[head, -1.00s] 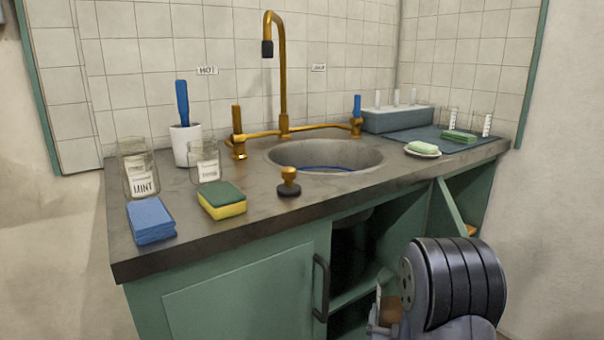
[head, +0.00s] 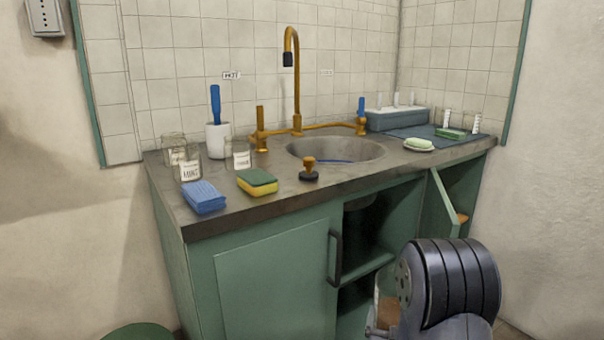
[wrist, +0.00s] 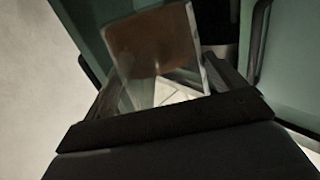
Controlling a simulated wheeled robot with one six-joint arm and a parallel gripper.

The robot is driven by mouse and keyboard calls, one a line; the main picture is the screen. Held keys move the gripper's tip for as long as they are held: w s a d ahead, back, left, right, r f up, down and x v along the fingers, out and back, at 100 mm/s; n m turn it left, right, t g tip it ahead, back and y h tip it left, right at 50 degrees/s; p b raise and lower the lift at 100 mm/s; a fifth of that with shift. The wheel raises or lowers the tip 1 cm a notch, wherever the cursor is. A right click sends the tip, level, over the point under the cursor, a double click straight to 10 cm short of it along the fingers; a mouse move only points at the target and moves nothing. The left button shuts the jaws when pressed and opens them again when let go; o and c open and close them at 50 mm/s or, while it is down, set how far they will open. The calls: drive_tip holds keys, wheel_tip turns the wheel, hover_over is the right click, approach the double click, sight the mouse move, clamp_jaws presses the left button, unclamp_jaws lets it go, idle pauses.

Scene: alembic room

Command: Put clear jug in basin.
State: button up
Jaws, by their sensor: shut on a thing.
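The clear jug (wrist: 160,45) is between the fingers of my gripper (wrist: 165,85) in the wrist view. It looks see-through and tilted, with a brown patch showing on or through it. My gripper is shut on it. In the head view my own arm hides most of the gripper and jug; a brown and pale bit shows low beside the arm, in front of the cabinet. The basin (head: 308,148) is a round grey sink set in the counter, with a blue ring-like edge inside it. Its bottom is hidden.
A brass tap (head: 297,95) arches over the basin. A black plug with a brass knob (head: 309,170) stands at its front rim. A cabinet door (head: 443,205) stands open.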

drive_tip(key=s+a+r+n+y+p, duration=0.1)
drive_tip(key=a+r+n+y+p, duration=0.15)
drive_tip(key=r+p, duration=1.3)
drive_tip(key=s+a+r+n+y+p, duration=0.1)
drive_tip(key=a+r+y+p, duration=0.25)
drive_tip(key=r+p, duration=1.2)
drive_tip(key=s+f+h+p, duration=0.1)
drive_tip(key=s+f+p, duration=0.3)
drive_tip(key=f, duration=0.5)
drive_tip(key=shift+s+a+t, duration=0.25)
drive_tip(key=shift+a+t, duration=0.05)
